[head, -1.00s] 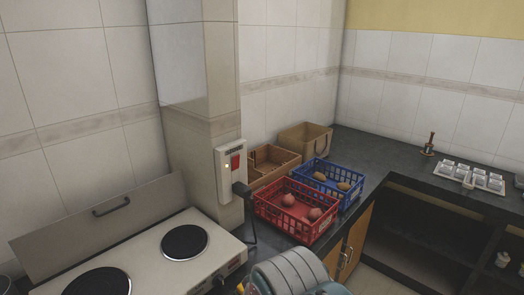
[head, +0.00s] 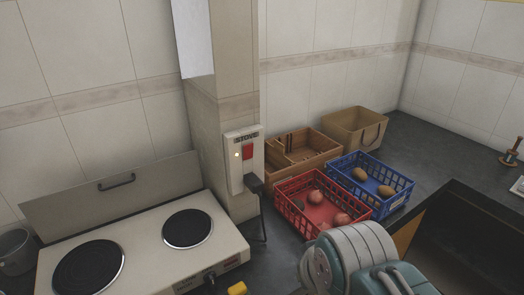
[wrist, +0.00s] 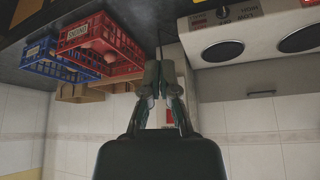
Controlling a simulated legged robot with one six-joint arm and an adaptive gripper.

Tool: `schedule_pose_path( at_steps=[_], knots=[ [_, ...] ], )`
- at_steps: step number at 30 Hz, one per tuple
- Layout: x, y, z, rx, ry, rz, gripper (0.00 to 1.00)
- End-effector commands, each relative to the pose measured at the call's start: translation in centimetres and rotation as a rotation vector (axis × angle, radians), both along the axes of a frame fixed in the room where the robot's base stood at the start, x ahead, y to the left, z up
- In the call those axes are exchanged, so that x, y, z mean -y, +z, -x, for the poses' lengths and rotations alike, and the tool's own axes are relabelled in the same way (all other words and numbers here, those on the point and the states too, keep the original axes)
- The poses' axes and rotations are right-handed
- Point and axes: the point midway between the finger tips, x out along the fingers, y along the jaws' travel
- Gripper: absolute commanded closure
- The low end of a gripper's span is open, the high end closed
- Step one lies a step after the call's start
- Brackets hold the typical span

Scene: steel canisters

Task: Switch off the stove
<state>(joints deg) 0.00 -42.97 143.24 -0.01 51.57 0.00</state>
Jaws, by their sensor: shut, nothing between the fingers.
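The stove (head: 150,240) is a white two-burner hot plate with its lid raised, at lower left in the head view. In the wrist view, which is upside down, the stove (wrist: 250,25) is at upper right. A switch box labelled STOVE (head: 235,172) is on the pillar, with a red switch (head: 247,152), a lit indicator light and a black plug below. My gripper (wrist: 160,68) is shut and empty in the wrist view. Its fingers partly hide the switch box there. Whether they touch it I cannot tell. In the head view the fingertips are not clearly visible.
A red crate (head: 290,207) and a blue crate (head: 402,198) with round produce stand right of the pillar. A wooden box (head: 288,160) and a tan basket (head: 352,127) are behind them. A black cord hangs from the plug. A grey pot (head: 15,252) is at far left.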

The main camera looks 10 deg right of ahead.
Motion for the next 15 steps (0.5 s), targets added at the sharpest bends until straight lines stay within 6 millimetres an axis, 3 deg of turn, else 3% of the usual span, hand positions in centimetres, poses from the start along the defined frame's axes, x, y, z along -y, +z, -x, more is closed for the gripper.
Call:
schedule_pose_path(
  at_steps=[8, 11, 15],
  knots=[
    [0.2, 0.0, -0.7, 0.019, 0.013, 0.018, 1.0],
    [1.3, 0.0, -2.8, 0.075, 0.052, 0.079, 1.0],
    [3.4, 0.2, -7.4, 0.207, 0.157, 0.233, 1.0]
  ],
)
